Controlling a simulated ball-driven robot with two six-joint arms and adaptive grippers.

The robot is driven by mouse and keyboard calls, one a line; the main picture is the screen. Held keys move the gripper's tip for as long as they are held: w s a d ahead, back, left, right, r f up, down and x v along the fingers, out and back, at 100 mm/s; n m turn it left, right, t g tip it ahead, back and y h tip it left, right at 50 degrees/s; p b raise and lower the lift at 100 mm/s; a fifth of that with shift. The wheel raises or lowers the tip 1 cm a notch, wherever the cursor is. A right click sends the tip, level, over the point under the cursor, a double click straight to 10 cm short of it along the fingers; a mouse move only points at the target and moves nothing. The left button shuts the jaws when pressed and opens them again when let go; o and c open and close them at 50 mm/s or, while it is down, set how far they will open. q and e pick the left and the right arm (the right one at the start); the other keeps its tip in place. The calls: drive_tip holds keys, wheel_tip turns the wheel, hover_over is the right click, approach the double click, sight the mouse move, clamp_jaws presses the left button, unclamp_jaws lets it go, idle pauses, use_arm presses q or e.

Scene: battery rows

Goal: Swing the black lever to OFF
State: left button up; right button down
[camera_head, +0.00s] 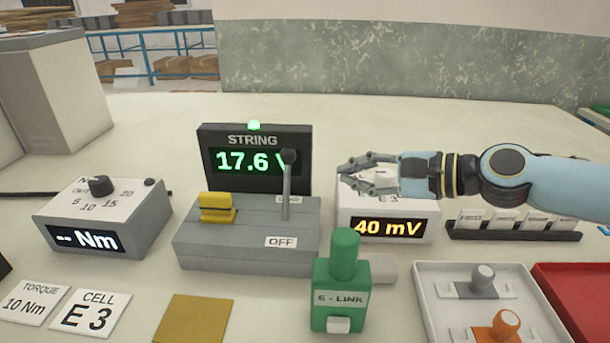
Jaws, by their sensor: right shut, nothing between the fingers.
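The black lever (287,185) stands nearly upright on a grey switch box (225,255), its dark knob at the top in front of the display. An OFF label (281,242) is on the box's front side, and another label behind the lever is partly hidden. A yellow block (216,208) sits on the left of the box. My right gripper (345,174) comes in from the right, shut and empty, to the right of the lever and apart from it. It is above the box reading 40 mV (388,229). My left gripper is not in view.
The STRING display (255,140) behind reads 17.6 with a green lamp lit. A green E-LINK plug (341,280) stands in front. A torque box (105,220) is at left, a white tray (425,315) and red tray (580,300) at right. The table behind is clear.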

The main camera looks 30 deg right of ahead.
sight(287, 185)
drive_tip(key=shift+w+a, duration=0.2)
drive_tip(key=shift+w, duration=0.4)
drive_tip(key=x, duration=0.8)
drive_tip(key=shift+w+a+f+p, duration=0.2)
drive_tip(key=shift+w+f+p, duration=0.05)
drive_tip(key=shift+w+p, duration=0.1)
drive_tip(key=shift+s, duration=0.1)
drive_tip(key=shift+s+a+r+b, duration=0.1)
drive_tip(key=shift+s+r+b, duration=0.05)
drive_tip(key=shift+b, duration=0.2)
